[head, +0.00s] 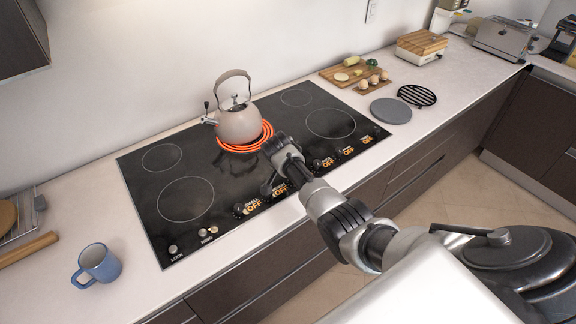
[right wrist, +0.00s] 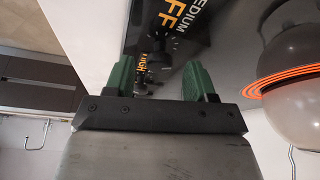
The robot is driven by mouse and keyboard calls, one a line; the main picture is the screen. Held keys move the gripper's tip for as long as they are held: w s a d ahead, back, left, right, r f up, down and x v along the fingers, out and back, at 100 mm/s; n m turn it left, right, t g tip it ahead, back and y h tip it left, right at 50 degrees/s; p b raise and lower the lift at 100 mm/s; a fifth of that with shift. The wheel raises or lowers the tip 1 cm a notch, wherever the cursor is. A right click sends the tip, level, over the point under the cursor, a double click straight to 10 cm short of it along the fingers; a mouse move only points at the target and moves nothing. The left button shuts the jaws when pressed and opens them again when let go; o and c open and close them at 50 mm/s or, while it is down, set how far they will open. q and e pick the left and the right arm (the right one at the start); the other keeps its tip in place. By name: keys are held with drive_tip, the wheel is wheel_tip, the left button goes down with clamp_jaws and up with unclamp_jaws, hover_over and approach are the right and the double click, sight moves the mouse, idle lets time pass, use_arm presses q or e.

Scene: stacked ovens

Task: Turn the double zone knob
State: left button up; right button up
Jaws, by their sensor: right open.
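The cooktop (head: 150,205) is a black glass panel with a row of knobs along its front edge beside orange "OFF" labels. One black knob (head: 240,209) stands left of my right gripper (head: 269,187), and others stand to its right. I cannot read which is the double zone knob. My right gripper hangs low over the front knob row, its fingers partly hidden by the arm. In the right wrist view its green fingers (right wrist: 161,78) are open, with a dark knob (right wrist: 157,60) in the gap just beyond them. Contact cannot be told. My left gripper is out of view.
A kettle (head: 238,124) sits on a glowing burner (head: 266,136) behind my right gripper. A blue mug (head: 98,262) stands at the left front. A cutting board (head: 352,74) with food and a grey round plate (head: 391,110) are at the right.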

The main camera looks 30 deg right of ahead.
drive_tip(key=v, duration=1)
drive_tip(key=shift+b, duration=0.4)
drive_tip(key=shift+s, duration=0.1)
